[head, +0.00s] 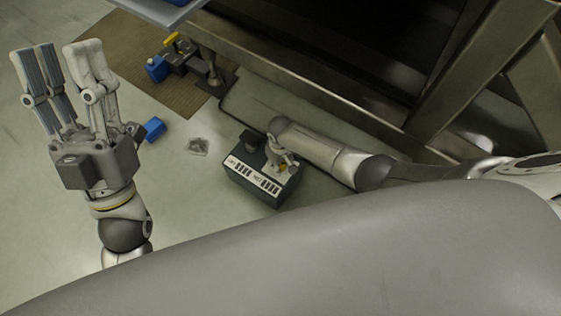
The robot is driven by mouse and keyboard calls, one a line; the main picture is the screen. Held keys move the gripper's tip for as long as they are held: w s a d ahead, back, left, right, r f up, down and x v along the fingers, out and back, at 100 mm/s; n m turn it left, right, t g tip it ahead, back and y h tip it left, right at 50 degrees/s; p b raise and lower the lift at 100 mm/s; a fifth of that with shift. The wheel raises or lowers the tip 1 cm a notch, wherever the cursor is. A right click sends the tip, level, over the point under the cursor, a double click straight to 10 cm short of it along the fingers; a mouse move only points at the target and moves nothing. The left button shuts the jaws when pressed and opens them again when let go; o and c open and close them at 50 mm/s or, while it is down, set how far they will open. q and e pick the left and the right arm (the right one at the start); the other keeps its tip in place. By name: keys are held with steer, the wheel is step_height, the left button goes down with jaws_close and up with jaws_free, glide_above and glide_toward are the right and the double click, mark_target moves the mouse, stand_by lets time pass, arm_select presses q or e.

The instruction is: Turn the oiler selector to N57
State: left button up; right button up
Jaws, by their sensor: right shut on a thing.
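A dark box with a white labelled front panel (254,181) sits on the floor near the middle of the head view. Its lettering is too small to read. My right gripper (281,160) is over the box's right part, shut on what looks like the oiler selector, with a small orange-yellow part (284,167) showing by the fingertips. The fingers hide most of the selector, so its setting cannot be read. My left gripper (63,50) is raised at the left, open and empty, fingers pointing up the picture, well away from the box.
A blue block (154,129) and a small grey item (197,146) lie on the floor between my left gripper and the box. A brown mat (125,45) at the top bears a device with blue and yellow parts (175,55). Metal frame beams (310,85) run behind my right arm.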

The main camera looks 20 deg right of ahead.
stand_by(0.3)
steer(key=o, duration=1.1)
steer(key=shift+c, duration=0.2)
steer(key=shift+r, duration=0.1)
step_height(320, 180, up, 12)
steer(key=shift+a, duration=0.15)
